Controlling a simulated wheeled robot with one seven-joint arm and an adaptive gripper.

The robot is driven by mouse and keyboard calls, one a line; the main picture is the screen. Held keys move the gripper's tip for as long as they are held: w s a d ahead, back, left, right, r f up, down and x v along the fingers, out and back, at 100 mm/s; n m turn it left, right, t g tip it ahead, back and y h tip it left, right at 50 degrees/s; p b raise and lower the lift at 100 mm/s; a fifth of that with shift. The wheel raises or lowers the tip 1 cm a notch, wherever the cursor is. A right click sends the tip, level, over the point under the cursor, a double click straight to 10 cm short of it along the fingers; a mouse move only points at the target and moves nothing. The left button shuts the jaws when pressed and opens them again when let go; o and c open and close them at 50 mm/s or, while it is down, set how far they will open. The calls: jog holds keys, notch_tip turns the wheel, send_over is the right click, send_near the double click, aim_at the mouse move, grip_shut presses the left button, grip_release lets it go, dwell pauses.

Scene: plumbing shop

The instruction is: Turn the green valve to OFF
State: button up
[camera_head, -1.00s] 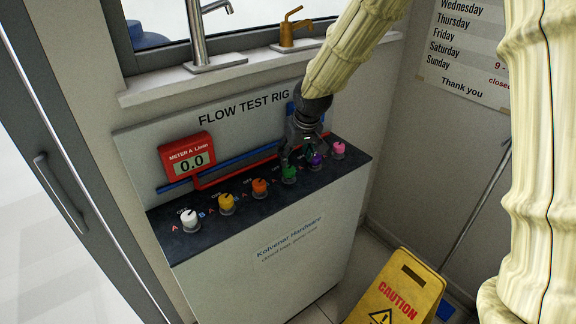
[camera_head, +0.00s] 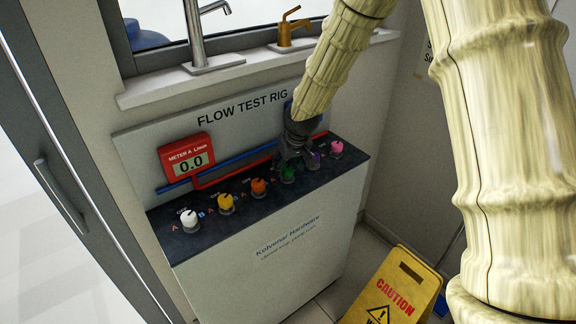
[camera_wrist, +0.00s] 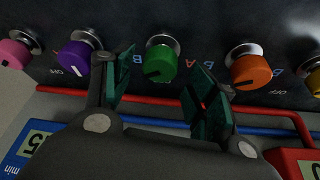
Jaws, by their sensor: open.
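The green valve (camera_head: 288,174) is a round knob on the dark top of the flow test rig (camera_head: 250,240), between the orange valve (camera_head: 258,188) and the purple valve (camera_head: 314,160). My gripper (camera_head: 291,163) is above it and hides part of it. In the wrist view, my gripper (camera_wrist: 160,88) is open and empty, with one finger on each side of the green valve (camera_wrist: 161,58). I cannot see either finger touching it. A dark pointer mark shows on the knob's lower left there. Letters A and B are beside it; its own OFF label is not clear.
The purple valve (camera_wrist: 76,57) and orange valve (camera_wrist: 250,70) stand close on either side. Yellow, white and pink (camera_head: 336,147) valves share the row. Red and blue pipes and a red meter (camera_head: 187,158) reading 0.0 are behind.

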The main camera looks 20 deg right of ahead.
jog(key=shift+x, duration=0.9)
jog(key=c, duration=1)
